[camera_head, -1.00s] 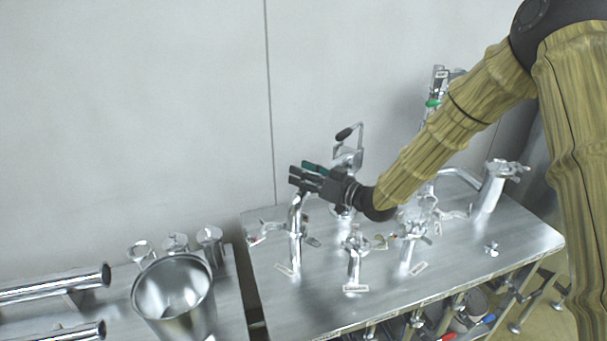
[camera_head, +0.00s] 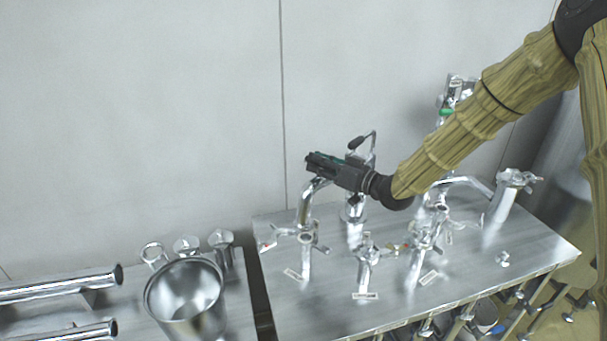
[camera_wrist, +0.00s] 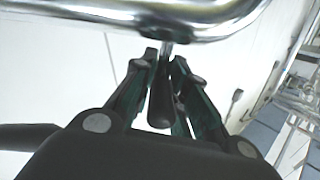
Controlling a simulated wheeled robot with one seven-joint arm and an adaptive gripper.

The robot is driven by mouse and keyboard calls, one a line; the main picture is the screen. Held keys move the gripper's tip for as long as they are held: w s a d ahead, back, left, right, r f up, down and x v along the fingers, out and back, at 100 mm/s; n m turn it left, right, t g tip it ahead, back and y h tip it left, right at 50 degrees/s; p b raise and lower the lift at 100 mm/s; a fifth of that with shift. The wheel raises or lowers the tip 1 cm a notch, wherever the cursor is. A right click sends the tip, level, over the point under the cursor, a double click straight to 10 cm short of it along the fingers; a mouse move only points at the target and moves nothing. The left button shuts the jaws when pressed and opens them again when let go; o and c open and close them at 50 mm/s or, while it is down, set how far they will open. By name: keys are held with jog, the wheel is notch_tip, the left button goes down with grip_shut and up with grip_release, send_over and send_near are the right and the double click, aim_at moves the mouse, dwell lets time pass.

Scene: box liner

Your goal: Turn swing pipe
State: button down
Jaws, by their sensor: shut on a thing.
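The swing pipe (camera_head: 306,202) is a shiny curved metal pipe rising from a valve at the left of the steel table, its top bending right under my gripper. My gripper (camera_head: 314,165) is above this bend, fingers pointing left. In the wrist view, my gripper (camera_wrist: 166,62) is shut on a dark handle (camera_wrist: 161,105) on a thin metal stem. The shiny pipe (camera_wrist: 130,14) crosses just above the fingertips in that view. The far end of the swing pipe is partly hidden behind my gripper in the head view.
The steel table (camera_head: 335,305) carries several valves and fittings. A second post with a black-handled lever (camera_head: 357,143) stands close behind my gripper. A metal bucket (camera_head: 186,298) stands on the lower-left table. A plain wall is behind.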

jog(key=r, duration=0.1)
jog(key=w+d+r, duration=0.1)
jog(key=r, duration=0.1)
jog(key=shift+w+d+r, duration=0.2)
jog(key=c, duration=1.4)
grip_release()
jog(key=shift+f, duration=0.1)
jog(key=shift+o, duration=0.2)
jog(key=shift+s+a, duration=0.1)
jog(key=shift+s, duration=0.1)
jog(key=v, duration=1.2)
jog(key=shift+w, duration=0.1)
